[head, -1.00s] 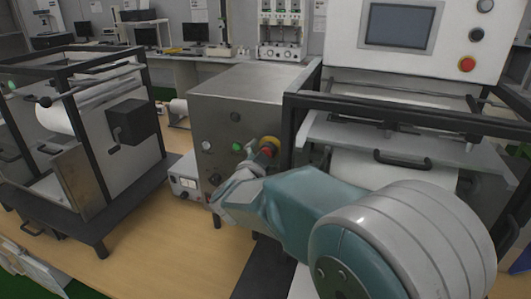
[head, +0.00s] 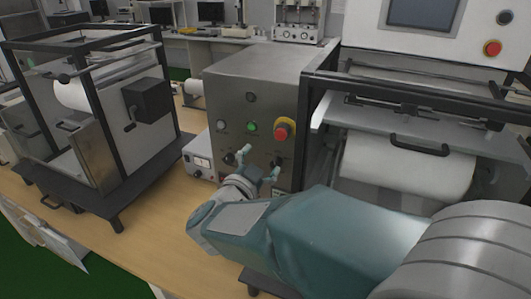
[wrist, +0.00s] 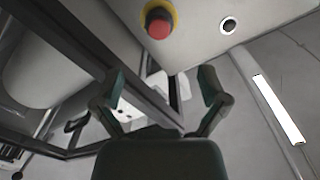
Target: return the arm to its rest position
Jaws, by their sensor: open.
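My gripper (head: 258,163) is open and empty in the head view, in front of the lower part of the grey metal control box (head: 270,75). Its two fingers are spread, below the green button (head: 252,127) and the red emergency button (head: 282,130) with its yellow ring. I cannot tell if the fingers touch the box. My arm reaches in from the lower right. In the wrist view the gripper (wrist: 162,92) shows spread fingers with nothing between them, and the red button (wrist: 158,24) is above them.
A machine with a white roll (head: 400,165) and black frame stands right of the box. A black-framed machine (head: 95,130) stands at left. A small white meter box (head: 199,157) is left of the control box. The wooden tabletop (head: 150,225) is clear in front.

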